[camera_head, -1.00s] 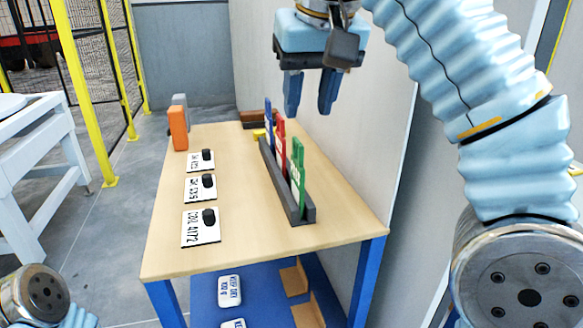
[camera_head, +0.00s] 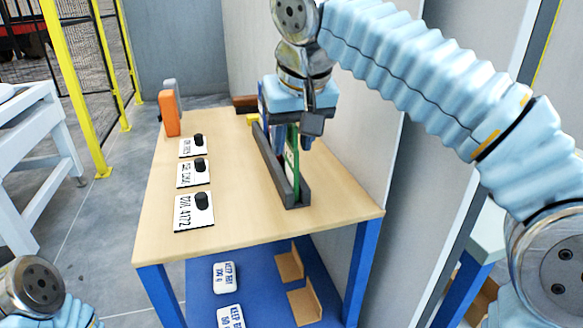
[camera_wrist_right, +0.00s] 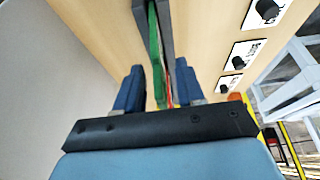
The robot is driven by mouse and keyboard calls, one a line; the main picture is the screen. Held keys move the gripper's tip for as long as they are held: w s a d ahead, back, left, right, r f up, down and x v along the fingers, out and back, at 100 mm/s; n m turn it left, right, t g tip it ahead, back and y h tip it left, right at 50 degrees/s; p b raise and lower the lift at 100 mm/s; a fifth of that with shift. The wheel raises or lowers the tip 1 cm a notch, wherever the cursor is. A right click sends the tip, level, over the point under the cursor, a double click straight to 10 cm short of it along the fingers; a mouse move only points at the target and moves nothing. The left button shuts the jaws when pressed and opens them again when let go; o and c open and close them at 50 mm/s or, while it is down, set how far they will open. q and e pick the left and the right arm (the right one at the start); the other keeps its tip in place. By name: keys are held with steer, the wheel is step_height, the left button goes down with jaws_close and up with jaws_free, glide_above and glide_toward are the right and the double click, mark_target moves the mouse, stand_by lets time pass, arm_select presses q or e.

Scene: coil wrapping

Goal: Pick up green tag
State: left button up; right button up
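The green tag (camera_head: 291,158) stands upright in the dark grey rack (camera_head: 303,190) on the wooden table, nearest the rack's front end. My right gripper (camera_head: 284,140) is lowered over the rack from above and hides the upper part of the tag. In the right wrist view, the two blue fingers of this gripper (camera_wrist_right: 159,92) are spread apart, with the green tag (camera_wrist_right: 155,50) running between them. A gap shows between the tag and the fingers. My left gripper is out of view; only part of my left arm shows at the lower left.
A sliver of the red tag (camera_wrist_right: 168,85) shows behind the green one. White cards (camera_head: 195,211) with black knobs lie left of the rack. An orange object (camera_head: 170,113) stands at the far left corner. A grey wall (camera_head: 365,130) rises close on the right.

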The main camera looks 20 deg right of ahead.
steer(key=shift+x, duration=0.85)
jaws_close()
steer(key=shift+r, duration=0.15)
step_height(320, 180, up, 8)
steer(key=shift+w+f+p, duration=0.1)
steer(key=shift+f+p, duration=0.1)
steer(key=shift+p, duration=0.6)
steer(key=shift+r, duration=1.05)
